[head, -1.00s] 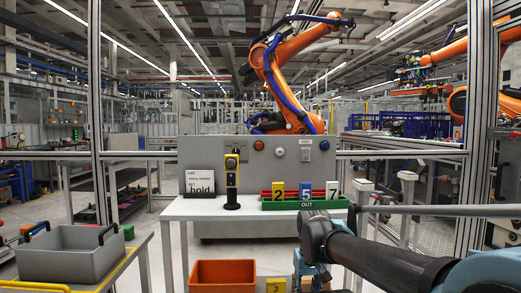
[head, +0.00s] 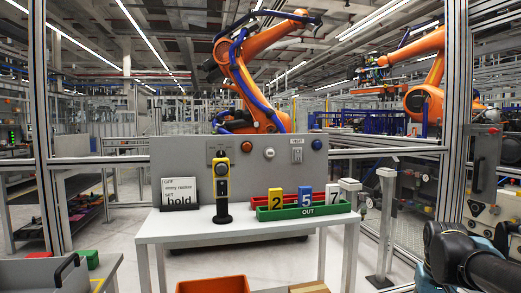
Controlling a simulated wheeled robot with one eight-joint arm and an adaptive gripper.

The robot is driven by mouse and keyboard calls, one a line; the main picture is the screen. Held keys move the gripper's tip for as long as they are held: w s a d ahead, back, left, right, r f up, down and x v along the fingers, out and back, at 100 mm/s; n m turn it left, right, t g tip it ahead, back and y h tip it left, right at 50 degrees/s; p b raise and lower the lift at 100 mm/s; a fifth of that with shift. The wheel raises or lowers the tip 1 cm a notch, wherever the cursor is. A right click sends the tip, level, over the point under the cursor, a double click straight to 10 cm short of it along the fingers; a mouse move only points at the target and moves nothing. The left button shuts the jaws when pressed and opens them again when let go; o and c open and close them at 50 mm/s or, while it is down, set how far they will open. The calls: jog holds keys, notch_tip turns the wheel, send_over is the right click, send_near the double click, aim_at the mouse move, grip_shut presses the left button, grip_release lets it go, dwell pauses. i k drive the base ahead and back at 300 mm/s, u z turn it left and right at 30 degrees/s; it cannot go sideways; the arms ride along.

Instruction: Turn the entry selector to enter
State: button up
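A grey control panel (head: 345,172) stands behind the white table. It carries an orange-red button (head: 247,147), a white round button (head: 269,153), a small labelled switch plate (head: 297,150) and a blue button (head: 317,144). A further control plate (head: 213,153) is partly hidden behind the yellow-and-black pendant (head: 222,180), which stands upright on a black base. The labels are too small to read, so I cannot tell which control is the entry selector. My dark arm shows at the lower right, well apart from the panel; my gripper's fingers are not visible.
An orange bin (head: 212,284) is below in front. A grey bin (head: 40,274) is at left. White posts (head: 384,220) stand right of the table.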

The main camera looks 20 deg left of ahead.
aim_at(220, 154)
jog(key=z, duration=0.5)
jog(key=k, duration=1.1)
jog(key=u, duration=1.55)
jog(key=i, duration=0.5)
jog(key=u, duration=0.05)
